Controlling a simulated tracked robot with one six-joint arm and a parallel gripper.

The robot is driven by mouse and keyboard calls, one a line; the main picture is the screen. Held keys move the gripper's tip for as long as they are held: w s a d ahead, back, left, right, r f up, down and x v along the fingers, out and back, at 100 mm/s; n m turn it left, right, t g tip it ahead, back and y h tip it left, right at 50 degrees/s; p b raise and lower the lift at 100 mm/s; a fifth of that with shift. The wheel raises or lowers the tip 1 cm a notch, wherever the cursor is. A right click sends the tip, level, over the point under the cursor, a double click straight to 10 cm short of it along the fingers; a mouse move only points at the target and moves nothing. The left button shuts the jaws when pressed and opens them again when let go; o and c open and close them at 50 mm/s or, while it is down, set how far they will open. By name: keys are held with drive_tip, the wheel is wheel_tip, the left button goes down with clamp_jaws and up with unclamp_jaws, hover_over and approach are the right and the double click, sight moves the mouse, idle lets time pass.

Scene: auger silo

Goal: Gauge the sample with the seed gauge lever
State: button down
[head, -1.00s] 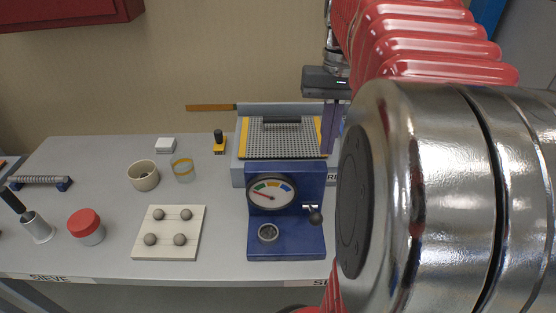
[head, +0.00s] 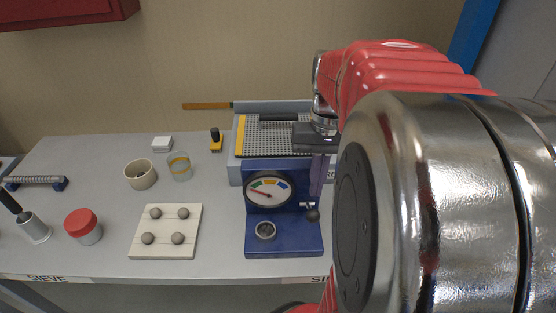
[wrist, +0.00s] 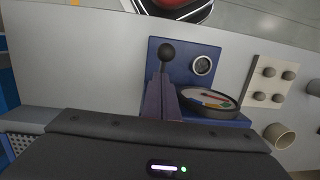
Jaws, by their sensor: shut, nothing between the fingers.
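The blue seed gauge (head: 284,240) stands at the front of the bench. Its round dial (head: 269,189) has green, yellow and blue bands and a red needle toward the left. A small round sample cup (head: 265,230) sits low on its base. The lever's dark ball knob (head: 312,215) is at the gauge's right side; it also shows in the wrist view (wrist: 167,52). My gripper (head: 315,201) points down with purple fingers, shut and empty, just above and behind the knob. In the wrist view the fingertips (wrist: 160,78) appear close to the knob; contact cannot be told.
A sieve box (head: 240,145) stands behind the gauge. To the left are a board with several grey balls (head: 165,212), a red-lidded jar (head: 82,225), a cream cup (head: 140,174) and a glass (head: 180,167). My arm hides the bench's right side.

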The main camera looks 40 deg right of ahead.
sight(310, 210)
drive_tip(key=shift+s+a+f, duration=0.55)
drive_tip(key=shift+s+a, duration=0.05)
drive_tip(key=shift+a, duration=0.15)
drive_tip(key=shift+f, duration=0.1)
